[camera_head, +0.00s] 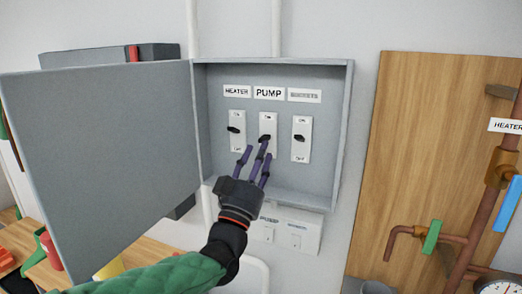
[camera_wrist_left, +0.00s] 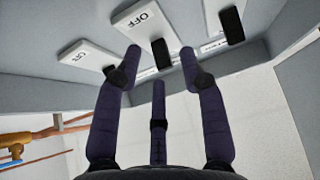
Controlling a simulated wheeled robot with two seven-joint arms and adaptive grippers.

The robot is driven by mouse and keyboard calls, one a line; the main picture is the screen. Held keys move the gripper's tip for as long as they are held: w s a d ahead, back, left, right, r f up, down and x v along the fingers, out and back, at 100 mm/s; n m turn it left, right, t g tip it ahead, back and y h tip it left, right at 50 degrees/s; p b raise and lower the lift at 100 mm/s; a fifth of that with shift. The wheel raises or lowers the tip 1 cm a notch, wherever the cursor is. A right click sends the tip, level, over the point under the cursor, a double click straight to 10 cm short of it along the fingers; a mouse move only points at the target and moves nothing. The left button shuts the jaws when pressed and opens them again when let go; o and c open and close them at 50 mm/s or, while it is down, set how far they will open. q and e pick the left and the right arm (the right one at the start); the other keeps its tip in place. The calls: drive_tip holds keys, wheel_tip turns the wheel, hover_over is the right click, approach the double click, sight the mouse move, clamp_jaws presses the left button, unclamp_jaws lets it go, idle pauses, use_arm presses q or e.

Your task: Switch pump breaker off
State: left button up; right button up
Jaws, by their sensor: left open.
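The pump breaker (camera_head: 268,122) is the middle white plate with a black lever, under the PUMP label (camera_head: 269,93), in an open grey breaker box. In the wrist view a middle plate marked OFF (camera_wrist_left: 146,19) and its black lever (camera_wrist_left: 162,54) lie beyond my fingers. My left gripper (camera_head: 258,155) has three purple fingers, spread open and empty, just below and in front of the pump breaker; the upper finger overlaps its lower part. I cannot tell whether a finger touches the lever, or the lever's exact setting. My right gripper is not in view.
The heater breaker (camera_head: 238,142) stands left and a third breaker (camera_head: 303,151) right, both close to my fingers. The box door (camera_head: 105,160) is swung open to the left. The box walls (camera_head: 345,135) bound the space. Pipes with a green handle (camera_head: 432,237) are further right.

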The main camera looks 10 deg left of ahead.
use_arm(q)
drive_tip(key=v, duration=0.9)
drive_tip(key=shift+s+f, duration=0.2)
drive_tip(key=shift+s, duration=0.1)
drive_tip(key=shift+a, duration=0.1)
